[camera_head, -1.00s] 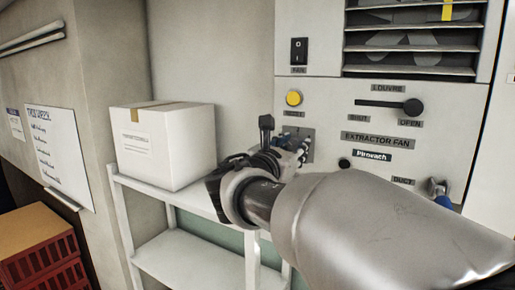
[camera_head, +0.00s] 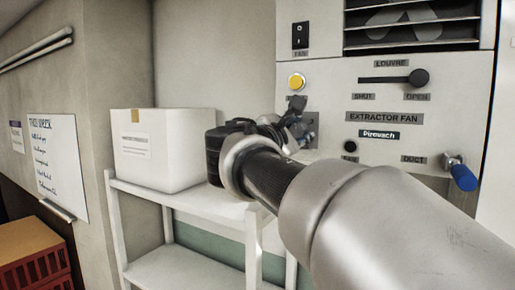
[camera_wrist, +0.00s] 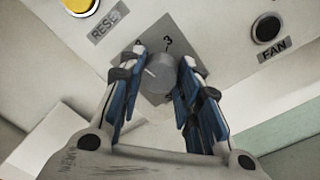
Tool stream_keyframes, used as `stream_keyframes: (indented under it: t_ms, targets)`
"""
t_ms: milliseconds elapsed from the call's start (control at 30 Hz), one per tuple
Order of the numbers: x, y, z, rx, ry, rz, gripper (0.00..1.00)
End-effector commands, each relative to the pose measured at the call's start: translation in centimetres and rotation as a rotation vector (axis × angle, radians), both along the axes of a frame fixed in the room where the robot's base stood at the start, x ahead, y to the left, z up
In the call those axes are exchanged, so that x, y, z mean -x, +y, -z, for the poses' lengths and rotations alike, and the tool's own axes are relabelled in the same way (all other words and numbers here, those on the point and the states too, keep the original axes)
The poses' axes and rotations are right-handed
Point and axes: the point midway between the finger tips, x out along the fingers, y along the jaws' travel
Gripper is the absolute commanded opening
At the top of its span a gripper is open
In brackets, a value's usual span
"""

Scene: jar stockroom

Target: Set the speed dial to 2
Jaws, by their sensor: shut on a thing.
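The speed dial is a grey round knob (camera_wrist: 160,72) on a darker square plate (camera_wrist: 182,40) in the wrist view. A "3" shows on the plate above the knob; other marks are partly hidden by the fingers. My gripper (camera_wrist: 160,78) has its blue-padded fingers on both sides of the knob and is shut on it. In the head view my gripper (camera_head: 290,128) reaches the left side of the extractor fan panel (camera_head: 340,105), and my wrist hides most of the dial. I cannot tell which number the dial points to.
A yellow reset button (camera_head: 296,82) sits just above the dial. A black knob (camera_head: 350,146), a louvre slider (camera_head: 418,78) and a blue-handled duct lever (camera_head: 462,176) are to the right. A white box (camera_head: 160,150) stands on a white shelf (camera_head: 185,196) at left.

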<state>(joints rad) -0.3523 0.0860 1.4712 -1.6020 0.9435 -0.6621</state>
Motion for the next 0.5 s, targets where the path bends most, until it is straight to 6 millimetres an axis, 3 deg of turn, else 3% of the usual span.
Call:
stream_keyframes:
  t_ms: [500]
  targets:
    - [-0.02,0.02,0.14,-0.178,-0.127,0.001,0.07]
